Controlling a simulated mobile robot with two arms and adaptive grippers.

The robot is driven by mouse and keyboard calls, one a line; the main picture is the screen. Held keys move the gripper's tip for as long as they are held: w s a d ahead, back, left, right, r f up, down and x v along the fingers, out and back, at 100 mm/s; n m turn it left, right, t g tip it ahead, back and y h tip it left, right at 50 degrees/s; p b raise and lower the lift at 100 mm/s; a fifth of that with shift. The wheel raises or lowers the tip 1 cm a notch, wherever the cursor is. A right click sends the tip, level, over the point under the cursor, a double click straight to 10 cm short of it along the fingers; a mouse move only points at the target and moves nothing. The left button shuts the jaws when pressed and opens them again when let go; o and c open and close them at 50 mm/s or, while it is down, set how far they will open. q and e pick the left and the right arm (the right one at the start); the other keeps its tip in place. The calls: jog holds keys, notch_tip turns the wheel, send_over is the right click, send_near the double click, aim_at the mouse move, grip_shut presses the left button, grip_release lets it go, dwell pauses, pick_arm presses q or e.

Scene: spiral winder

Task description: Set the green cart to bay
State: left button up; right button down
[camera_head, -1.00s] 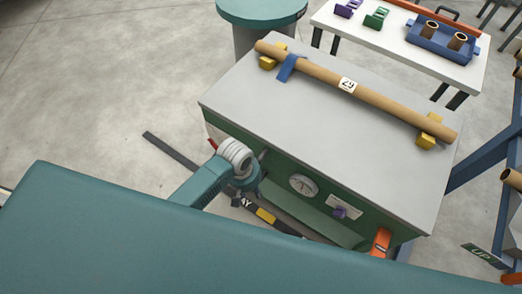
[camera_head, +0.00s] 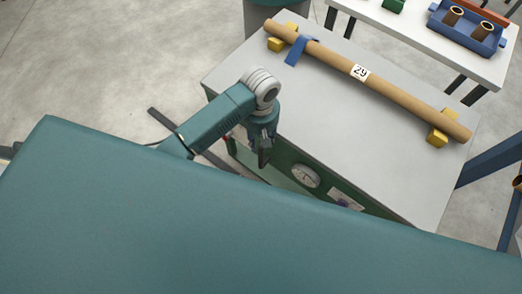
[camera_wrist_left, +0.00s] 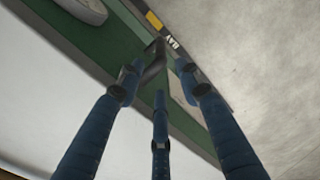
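The green cart (camera_head: 290,182) has a grey top (camera_head: 330,125) and stands ahead, with a round gauge (camera_head: 305,176) on its front. My left gripper (camera_head: 264,158) is at the cart's near left front, partly hiding it. In the left wrist view, its blue fingers (camera_wrist_left: 160,95) are spread apart, with a dark curved handle (camera_wrist_left: 153,62) of the cart just beyond and between them. I cannot tell whether they touch it. A floor strip (camera_wrist_left: 165,35) marked BAY, with a yellow patch, shows past the cart's edge. My right gripper is not in view.
A cardboard tube (camera_head: 385,90) labelled 29 lies on yellow blocks on the cart top, with a blue strap. A white table (camera_head: 420,38) with a blue tray (camera_head: 466,38) stands behind. A blue frame (camera_head: 495,160) is at right.

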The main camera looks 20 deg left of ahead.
aim_at(261, 153)
pick_arm(q)
notch_tip(261, 153, down, 10)
jog(key=shift+s+f, duration=0.1)
jog(key=shift+f, duration=0.15)
grip_shut()
dwell(0.3)
